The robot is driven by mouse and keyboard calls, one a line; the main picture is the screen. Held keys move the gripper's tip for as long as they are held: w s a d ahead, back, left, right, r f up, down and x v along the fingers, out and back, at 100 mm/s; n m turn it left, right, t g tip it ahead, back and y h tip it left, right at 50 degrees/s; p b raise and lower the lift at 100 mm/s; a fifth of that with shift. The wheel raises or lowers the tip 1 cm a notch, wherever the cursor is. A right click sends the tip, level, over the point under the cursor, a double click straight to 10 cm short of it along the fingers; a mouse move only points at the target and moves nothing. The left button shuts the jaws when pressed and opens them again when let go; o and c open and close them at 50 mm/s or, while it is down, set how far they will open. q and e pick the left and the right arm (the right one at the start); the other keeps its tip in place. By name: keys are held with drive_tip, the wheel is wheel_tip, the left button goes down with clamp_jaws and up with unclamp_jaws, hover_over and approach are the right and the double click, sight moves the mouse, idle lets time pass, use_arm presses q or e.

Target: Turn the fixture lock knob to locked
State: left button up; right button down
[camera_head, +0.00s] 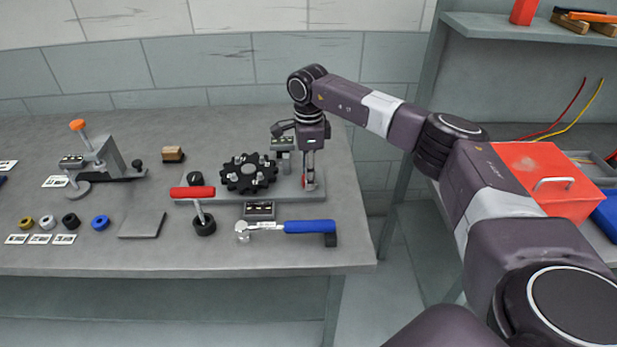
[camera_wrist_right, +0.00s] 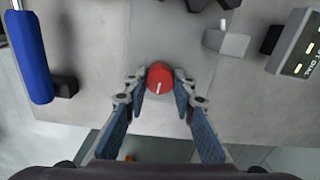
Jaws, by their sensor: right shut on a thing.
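The red lock knob (camera_wrist_right: 160,76) is round with a pale pointer line and sits between my right fingertips (camera_wrist_right: 160,84) in the wrist view. The pointer line runs from the knob's middle toward the bottom of the picture. In the head view only a bit of red knob (camera_head: 305,184) shows under my right gripper (camera_head: 309,178), which points straight down at the fixture's right end. My right gripper is shut on the knob. The grey fixture plate (camera_head: 285,190) carries a black toothed sprocket (camera_head: 248,173). Lock markings cannot be made out. My left gripper is out of view.
A blue-handled wrench (camera_head: 305,227) and a small black label box (camera_head: 259,210) lie in front of the fixture. A red-handled tool (camera_head: 195,193) stands at its left. A clamp stand (camera_head: 100,155) and several coloured rings are farther left. A red box (camera_head: 550,180) is at right.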

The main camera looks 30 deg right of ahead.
drive_tip(key=shift+w+r+n, duration=0.1)
drive_tip(key=shift+n, duration=0.6)
drive_tip(key=c, duration=1.6)
unclamp_jaws()
wheel_tip(320, 180, up, 12)
